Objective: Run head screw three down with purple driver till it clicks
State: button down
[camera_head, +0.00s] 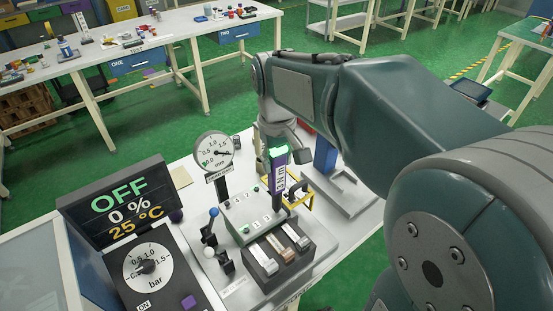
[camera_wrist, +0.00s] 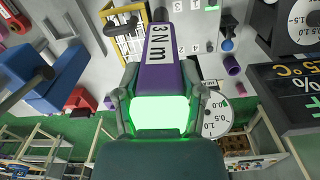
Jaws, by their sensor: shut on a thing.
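The purple driver (camera_head: 279,178) stands roughly upright over the right end of the pale grey-green head block (camera_head: 240,232), which carries small number labels and green screw dots. The driver bears a "3 N m" label, and its top end glows green. In the wrist view the purple driver (camera_wrist: 160,72) points away from me, with its bright green end between the fingers. My gripper (camera_wrist: 160,112) is shut on that end; in the head view my gripper (camera_head: 279,146) is partly hidden by my arm. The driver's tip and the screw under it are too small or hidden to tell.
A dial gauge (camera_head: 214,151) stands behind the block. A dark display (camera_head: 120,205) reading OFF, 0 % and 25 °C and a bar dial (camera_head: 147,266) are at left. A black holder (camera_head: 276,253) is in front. A blue post (camera_head: 325,157) stands close at right.

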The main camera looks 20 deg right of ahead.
jog(key=shift+f, duration=1.25)
dwell(1.8)
jog(key=shift+r, duration=0.1)
jog(key=shift+r, duration=2.5)
jog(key=shift+w, duration=0.1)
